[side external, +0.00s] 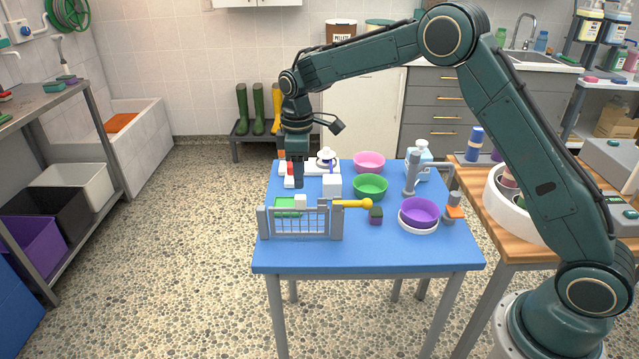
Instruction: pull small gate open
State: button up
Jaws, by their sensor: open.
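The small gate (301,221) is a grey barred panel between two grey posts at the front left of the blue table (365,256). The panel lines up with its posts and looks shut. My gripper (293,186) points down behind and above the gate, apart from it, with its fingers over the back left of the table. It is open, and I see nothing held in it. A yellow bar with a round end (353,204) sticks out to the right from the gate's right post. The gripper's fingertips are small and dark here.
A green tray (284,211), a white block (332,186), and green (370,186), pink (369,161) and purple (420,211) bowls crowd the table. A grey pipe stand (411,172) and a spray bottle (419,158) stand at the right. The table's front strip is clear.

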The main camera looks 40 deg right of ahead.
aim_at(301, 197)
notch_tip(301, 197, down, 8)
jog(key=shift+r, duration=0.15)
dwell(0.3)
grip_shut()
